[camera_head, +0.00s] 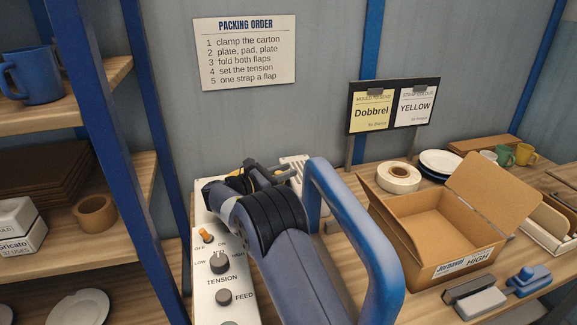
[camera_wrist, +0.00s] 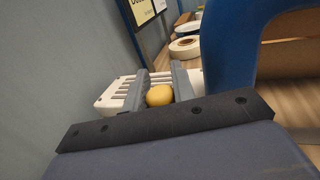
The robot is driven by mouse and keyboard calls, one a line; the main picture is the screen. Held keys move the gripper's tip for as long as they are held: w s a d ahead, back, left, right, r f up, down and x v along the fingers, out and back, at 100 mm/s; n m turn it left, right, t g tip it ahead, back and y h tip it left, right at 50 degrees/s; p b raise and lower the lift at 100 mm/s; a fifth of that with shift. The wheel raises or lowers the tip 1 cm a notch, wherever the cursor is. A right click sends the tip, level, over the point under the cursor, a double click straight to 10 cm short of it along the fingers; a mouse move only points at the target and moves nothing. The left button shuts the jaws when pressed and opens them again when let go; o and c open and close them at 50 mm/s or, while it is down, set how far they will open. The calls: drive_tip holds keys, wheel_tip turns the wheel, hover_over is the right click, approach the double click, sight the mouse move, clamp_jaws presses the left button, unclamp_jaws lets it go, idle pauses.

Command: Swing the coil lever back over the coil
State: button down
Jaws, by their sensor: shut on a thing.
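A round yellow knob (camera_wrist: 159,95) shows in the wrist view between the two grey fingers of my gripper (camera_wrist: 161,84). My gripper is shut on this knob, which looks like the end of the coil lever. The lever's shaft is hidden. In the head view my gripper (camera_head: 268,176) is at the far end of the white control panel (camera_head: 204,257), and my own arm hides much of it. A white slotted part (camera_wrist: 113,94) lies just behind the fingers; it also shows in the head view (camera_head: 297,165). I cannot make out the coil itself.
A tall blue arch (camera_head: 375,225) stands close right of my arm. An open carton (camera_head: 408,225) is right of it, with a white tape roll (camera_head: 397,177) behind. A sign stand (camera_head: 351,120) is at the back. A blue shelf post (camera_head: 150,150) stands left.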

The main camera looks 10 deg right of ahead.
drive_tip(key=shift+w+a+m+g+h+p, duration=0.1)
drive_tip(key=shift+a+m+g+h+p, duration=0.15)
drive_tip(key=shift+m+g+p, duration=0.4)
drive_tip(key=shift+w+a+m+g+h+p, duration=0.1)
drive_tip(key=shift+a+m+g+h+p, duration=0.2)
drive_tip(key=shift+g, duration=0.65)
drive_tip(key=shift+a+m+g+h+p, duration=0.2)
drive_tip(key=shift+m+g+p, duration=0.25)
drive_tip(key=shift+m+g, duration=0.3)
drive_tip(key=shift+a+g, duration=0.1)
drive_tip(key=shift+g, duration=0.25)
drive_tip(key=c, duration=1.5)
unclamp_jaws()
drive_tip(key=shift+o, duration=0.2)
drive_tip(key=shift+r, duration=0.1)
wheel_tip(320, 180, up, 10)
drive_tip(key=shift+f, duration=0.1)
